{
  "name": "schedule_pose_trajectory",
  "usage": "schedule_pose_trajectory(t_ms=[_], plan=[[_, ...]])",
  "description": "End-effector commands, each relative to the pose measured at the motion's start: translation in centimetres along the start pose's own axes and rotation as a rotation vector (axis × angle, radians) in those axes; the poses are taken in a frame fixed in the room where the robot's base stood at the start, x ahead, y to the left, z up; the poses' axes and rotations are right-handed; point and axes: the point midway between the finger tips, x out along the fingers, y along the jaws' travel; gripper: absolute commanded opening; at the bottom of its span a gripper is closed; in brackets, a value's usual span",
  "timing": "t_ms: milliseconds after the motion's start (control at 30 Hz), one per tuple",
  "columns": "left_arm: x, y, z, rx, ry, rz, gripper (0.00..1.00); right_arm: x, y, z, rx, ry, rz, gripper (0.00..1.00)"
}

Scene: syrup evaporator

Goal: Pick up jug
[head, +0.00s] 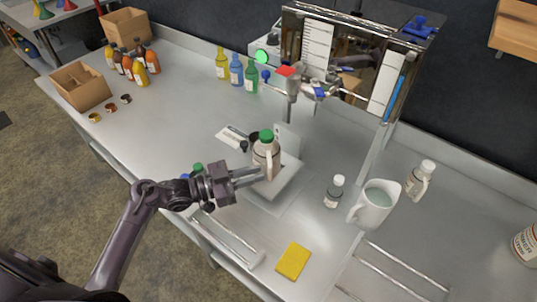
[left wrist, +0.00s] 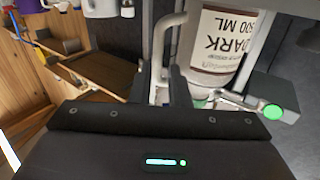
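The jug (head: 266,158) is a brown-and-white bottle with a green cap. It stands upright on a pale square platform (head: 284,186) below a metal tap. In the left wrist view the jug (left wrist: 222,45) is upside down, with a "DARK 500 ML" label and a pale loop handle. My left gripper (head: 260,176) reaches the jug's near side from the left. In the left wrist view its dark fingers (left wrist: 161,82) lie close on both sides of the handle and look shut on it. The jug's base shows no clear lift. My right gripper is out of view.
A small white-capped bottle (head: 335,191), a white pitcher (head: 376,204) and another jug (head: 420,181) stand to the right. A yellow sponge (head: 293,261) lies near the front edge. The tap (head: 290,88) hangs close above the jug.

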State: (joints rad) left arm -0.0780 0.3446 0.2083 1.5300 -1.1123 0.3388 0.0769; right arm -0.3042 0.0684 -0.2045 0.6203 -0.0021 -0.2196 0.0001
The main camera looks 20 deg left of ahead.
Motion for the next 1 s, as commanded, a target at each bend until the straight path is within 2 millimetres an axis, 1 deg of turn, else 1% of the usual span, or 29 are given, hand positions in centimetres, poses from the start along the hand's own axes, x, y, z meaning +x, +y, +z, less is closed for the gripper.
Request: schedule_pose_trajectory(t_ms=[33, 100, 167, 300, 433, 567, 700, 867, 1000], plan=[[0.8, 0.1, -0.5, -0.003, 0.005, 0.001, 0.16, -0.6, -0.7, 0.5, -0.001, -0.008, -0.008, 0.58], [2.0, 0.2, -0.8, -0.001, 0.004, 0.000, 0.16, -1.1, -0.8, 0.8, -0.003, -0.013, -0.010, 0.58], [2.9, 0.3, -0.8, -0.002, 0.004, 0.000, 0.16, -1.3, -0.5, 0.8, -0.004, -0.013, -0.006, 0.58], [4.3, 0.3, -0.5, -0.001, 0.001, 0.000, 0.16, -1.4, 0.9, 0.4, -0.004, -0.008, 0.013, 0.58], [4.5, 0.3, -0.4, 0.000, -0.001, 0.000, 0.16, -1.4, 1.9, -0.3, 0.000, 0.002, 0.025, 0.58], [4.5, 0.3, -0.4, 0.000, -0.002, 0.000, 0.16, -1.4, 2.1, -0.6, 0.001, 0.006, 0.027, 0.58], [4.5, 0.3, -0.4, 0.001, -0.001, 0.000, 0.00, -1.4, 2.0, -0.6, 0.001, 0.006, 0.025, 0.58], [4.5, 0.3, -0.4, 0.001, -0.001, 0.000, 0.00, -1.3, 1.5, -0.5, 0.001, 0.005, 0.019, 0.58], [4.5, 0.2, -0.6, 0.005, 0.003, -0.001, 0.00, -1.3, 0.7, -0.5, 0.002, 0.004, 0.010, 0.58]])
